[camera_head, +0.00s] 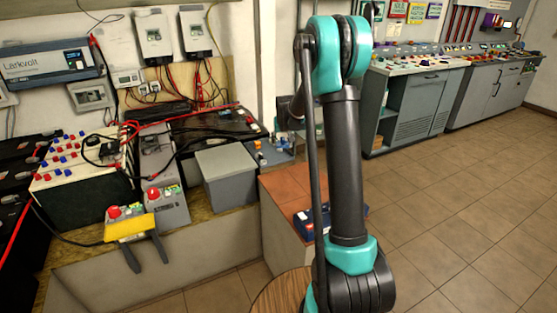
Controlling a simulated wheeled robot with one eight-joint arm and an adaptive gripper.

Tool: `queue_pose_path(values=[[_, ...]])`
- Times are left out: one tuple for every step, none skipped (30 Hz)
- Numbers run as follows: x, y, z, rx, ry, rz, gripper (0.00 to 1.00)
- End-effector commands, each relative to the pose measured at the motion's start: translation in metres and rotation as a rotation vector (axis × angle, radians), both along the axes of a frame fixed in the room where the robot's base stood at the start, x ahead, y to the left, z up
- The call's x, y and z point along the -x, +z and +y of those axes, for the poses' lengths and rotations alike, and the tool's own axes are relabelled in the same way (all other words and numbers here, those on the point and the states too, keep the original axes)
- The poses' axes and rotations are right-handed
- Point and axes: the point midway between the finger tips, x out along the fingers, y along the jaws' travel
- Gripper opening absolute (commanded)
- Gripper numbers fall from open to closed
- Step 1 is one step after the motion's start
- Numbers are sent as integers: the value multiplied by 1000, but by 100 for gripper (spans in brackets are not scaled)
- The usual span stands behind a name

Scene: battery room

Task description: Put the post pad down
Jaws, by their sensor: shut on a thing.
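I cannot make out the post pad in this view. My arm, with teal joints and dark links, rises through the middle of the picture. No fingertips of my gripper show, and the arm covers part of the scene behind it. The likely surroundings are a wooden-edged bench (205,222) at the left, carrying battery gear, and a low block with a reddish top (283,187) just behind the arm.
A grey box (227,178) and a yellow tool with dark handles (131,228) sit at the bench front. A blue case (304,224) lies on the low block, partly behind my arm. Control consoles (420,100) stand at the back right. The tiled floor (470,210) at right is clear.

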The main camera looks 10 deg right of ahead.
Motion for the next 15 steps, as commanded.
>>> queue_pose_path(values=[[-24, 12, 6, 0, -4, 0, 18], [-35, 18, 8, 0, -8, 0, 18], [-49, 27, 11, 1, -13, 0, 18], [-59, 32, 12, 0, -17, -1, 18], [-67, 38, 14, 1, -21, -1, 18], [-77, 45, 16, 0, -25, -1, 18], [-83, 49, 18, -1, -27, -1, 18], [-89, 53, 19, -1, -30, -1, 18], [-94, 58, 21, 0, -33, -2, 18], [-98, 60, 22, -1, -34, -2, 18], [-101, 62, 22, -1, -35, -2, 18], [-103, 63, 23, 0, -37, -2, 18], [-105, 62, 23, -1, -38, -2, 18], [-106, 59, 24, -1, -38, -2, 18], [-106, 54, 24, 0, -38, -2, 18]])
